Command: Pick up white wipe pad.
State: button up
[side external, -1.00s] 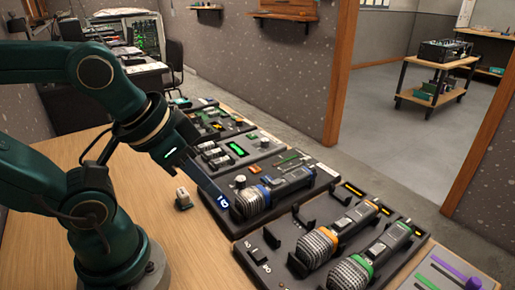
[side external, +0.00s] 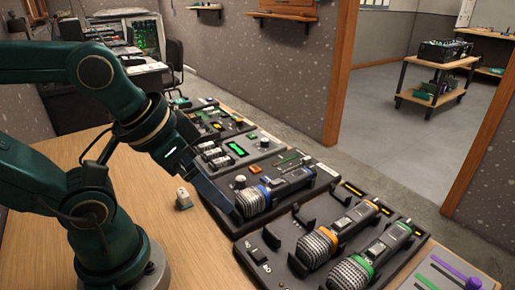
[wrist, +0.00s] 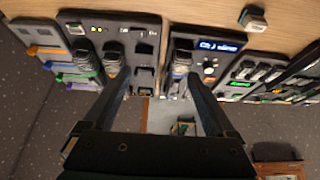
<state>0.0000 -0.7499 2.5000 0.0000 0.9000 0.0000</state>
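A small white block with a dark greenish base, which looks like the white wipe pad (side external: 183,196), stands on the wooden table to the left of the equipment panels. It also shows at the top right of the wrist view (wrist: 254,20). My gripper (side external: 232,208) is over the near edge of the panel with the blue-ringed microphone, to the right of the pad and apart from it. In the wrist view my gripper (wrist: 159,77) has its two fingers spread wide with nothing between them.
The blue-ringed microphone (side external: 256,197) lies in its panel close to my fingers. Orange-ringed (side external: 323,240) and green-ringed (side external: 357,268) microphones lie in the nearer panel. The wooden tabletop (side external: 190,250) around the pad is clear.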

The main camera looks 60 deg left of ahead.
jog(key=g, duration=0.5)
send_over(182, 191)
jog(key=f, duration=0.9)
jog(key=shift+w+d+f, duration=0.25)
jog(key=shift+w+f, duration=0.1)
jog(key=shift+s+a+f+g, duration=0.2)
jog(key=shift+s+f+g, duration=0.1)
jog(key=shift+s+f, duration=0.1)
jog(key=shift+f, duration=2.35)
